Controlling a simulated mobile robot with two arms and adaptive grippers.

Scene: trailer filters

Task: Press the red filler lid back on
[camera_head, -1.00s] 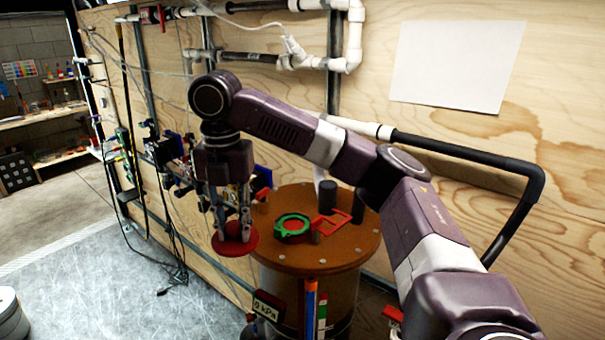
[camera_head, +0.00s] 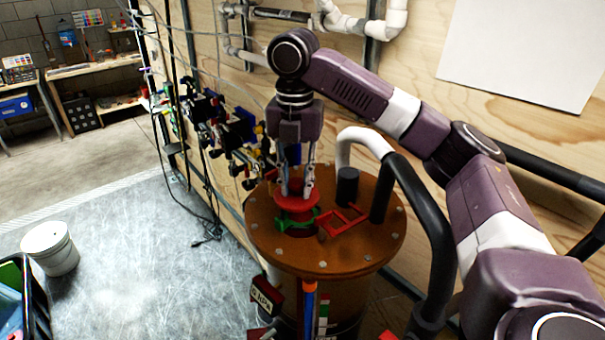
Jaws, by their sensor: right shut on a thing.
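The red filler lid (camera_head: 296,203) is a round disc held by my right gripper (camera_head: 297,190), which points straight down with its fingers shut on the lid's top. The lid is over the green ring (camera_head: 300,221) on the brown tank top (camera_head: 345,258). Whether the lid touches the ring or hovers just above it, I cannot tell. The lid hides the opening inside the ring. My left gripper is not in view.
A red frame (camera_head: 344,221) lies right of the ring. A dark cylinder (camera_head: 347,187) and black and white pipes (camera_head: 425,215) rise behind it. Valves line the plywood wall at left. A white bucket (camera_head: 50,248) stands on the open floor.

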